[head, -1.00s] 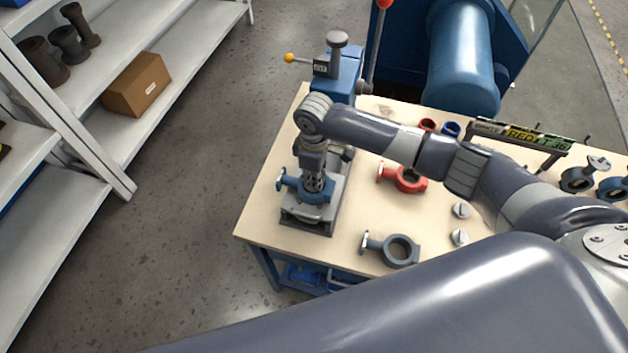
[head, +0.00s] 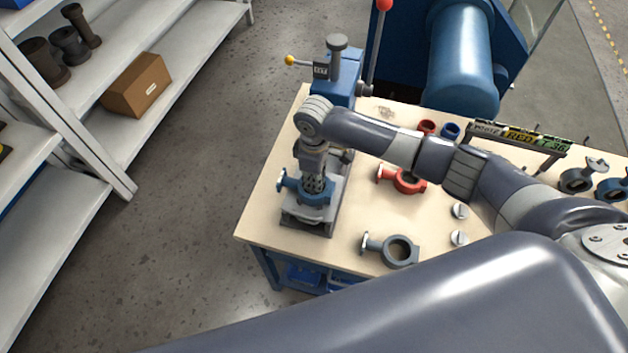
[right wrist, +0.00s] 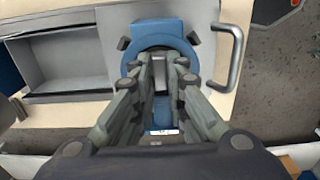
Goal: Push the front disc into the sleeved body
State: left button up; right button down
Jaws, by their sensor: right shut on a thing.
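The blue valve body (head: 318,192) with a side neck sits on a grey fixture (head: 306,226) near the table's left edge. My right gripper (head: 315,186) points down into its ring from above. In the right wrist view, the blue body (right wrist: 160,30) surrounds the tips of my right gripper (right wrist: 161,72), which are shut on a narrow grey piece (right wrist: 161,78), apparently the disc. Most of that piece is hidden by the fingers, so I cannot tell how deep it sits. My left gripper is not in view.
A red body (head: 409,183) and a grey body (head: 400,250) lie on the table. A blue press (head: 338,85) with a yellow-knobbed lever stands behind. A sign rack (head: 520,137) stands at the right.

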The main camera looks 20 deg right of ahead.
jog(key=shift+s+f, duration=0.25)
jog(key=c, duration=1.5)
grip_release()
jog(key=shift+c, duration=0.2)
jog(key=shift+w+r, duration=0.1)
jog(key=shift+r, duration=0.15)
notch_tip(320, 180, up, 2)
jog(key=p, duration=0.3)
jog(key=shift+w+r, duration=0.15)
jog(key=shift+r, duration=0.1)
jog(key=shift+r+p, duration=0.4)
jog(key=shift+r, duration=1.8)
